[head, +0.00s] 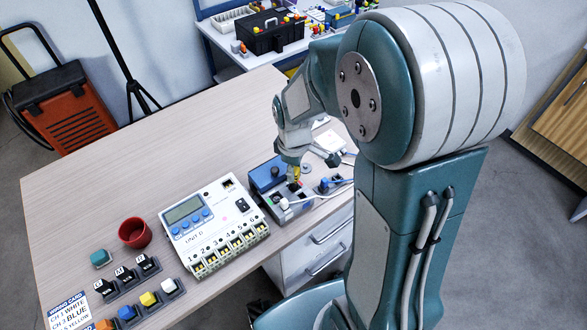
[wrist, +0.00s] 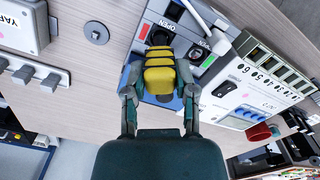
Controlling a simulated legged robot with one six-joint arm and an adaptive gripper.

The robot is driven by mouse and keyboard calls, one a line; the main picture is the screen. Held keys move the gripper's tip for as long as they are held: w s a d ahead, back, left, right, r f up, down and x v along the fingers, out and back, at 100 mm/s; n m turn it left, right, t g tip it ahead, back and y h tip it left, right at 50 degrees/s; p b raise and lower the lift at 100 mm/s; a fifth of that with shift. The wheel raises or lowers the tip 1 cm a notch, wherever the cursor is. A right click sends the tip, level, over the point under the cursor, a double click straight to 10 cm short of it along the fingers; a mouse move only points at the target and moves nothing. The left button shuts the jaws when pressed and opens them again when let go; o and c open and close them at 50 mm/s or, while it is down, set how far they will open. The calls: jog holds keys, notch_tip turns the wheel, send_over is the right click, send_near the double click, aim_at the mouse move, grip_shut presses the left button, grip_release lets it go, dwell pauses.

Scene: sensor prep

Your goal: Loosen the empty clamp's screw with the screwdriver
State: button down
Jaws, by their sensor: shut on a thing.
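My gripper (head: 293,160) is shut on a screwdriver with a yellow, black-banded handle (wrist: 160,76). In the wrist view the fingers (wrist: 160,92) close on the handle from both sides. The screwdriver (head: 297,176) is over the grey clamp fixture (head: 300,208) on the table's right side. A white cable runs to one clamp position. The screwdriver's tip is hidden, so I cannot tell whether it touches a screw or which clamp it is over.
A white UNIT D box (head: 214,222) with a display and numbered terminals stands left of the fixture. A blue block (head: 266,175) adjoins the fixture. A red cup (head: 134,233) and several coloured plugs in holders sit front left. The table's back left (head: 130,165) is clear.

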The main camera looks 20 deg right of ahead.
jog(key=n, duration=0.6)
jog(key=shift+n, duration=0.4)
jog(key=n, duration=0.6)
jog(key=shift+c, duration=1.7)
grip_release()
jog(key=shift+o, duration=1.2)
